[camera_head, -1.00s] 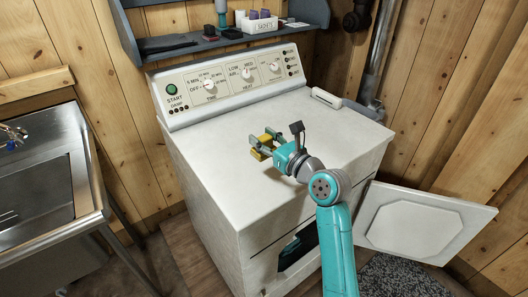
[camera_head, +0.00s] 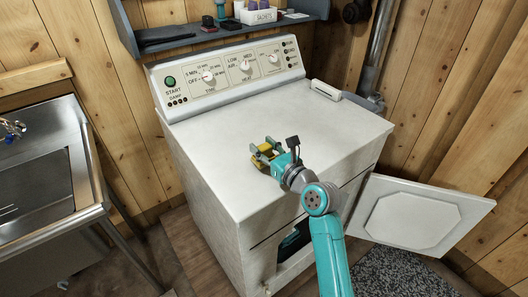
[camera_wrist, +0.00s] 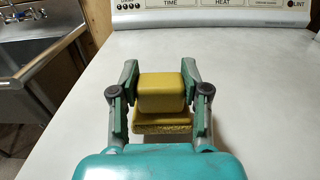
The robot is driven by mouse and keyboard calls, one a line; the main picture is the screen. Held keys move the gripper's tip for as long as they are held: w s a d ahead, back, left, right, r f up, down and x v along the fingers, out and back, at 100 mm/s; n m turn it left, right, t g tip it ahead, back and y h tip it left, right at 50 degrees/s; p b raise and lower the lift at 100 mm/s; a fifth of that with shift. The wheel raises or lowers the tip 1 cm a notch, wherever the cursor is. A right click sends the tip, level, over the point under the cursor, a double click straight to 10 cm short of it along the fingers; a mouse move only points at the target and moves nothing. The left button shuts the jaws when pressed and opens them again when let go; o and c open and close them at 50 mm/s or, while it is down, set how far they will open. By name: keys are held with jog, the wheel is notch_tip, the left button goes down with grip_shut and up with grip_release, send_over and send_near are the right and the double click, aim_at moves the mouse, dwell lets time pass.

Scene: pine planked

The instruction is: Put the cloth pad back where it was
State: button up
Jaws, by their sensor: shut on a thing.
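My gripper (camera_head: 265,154) is over the white top of the dryer (camera_head: 240,125), left of its middle. It is shut on a yellow pad (camera_wrist: 162,94), which I take to be the cloth pad. In the wrist view the pad has a smooth blocky upper part between the two fingers and a flatter, rougher yellow part below. In the head view the pad (camera_head: 256,160) is partly hidden by the fingers. I cannot tell whether its underside touches the dryer top.
The control panel (camera_head: 230,73) stands at the dryer's back, below a blue-grey shelf (camera_head: 215,37) with small items. A white handle-like piece (camera_head: 325,90) lies at the right rear. The dryer door (camera_head: 420,213) hangs open. A metal sink (camera_head: 40,170) is left. Most of the top is bare.

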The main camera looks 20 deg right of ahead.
jog(key=shift+f, duration=0.85)
jog(key=shift+f, duration=0.15)
jog(key=o, duration=1.2)
jog(key=shift+r, duration=0.2)
jog(key=v, duration=1.2)
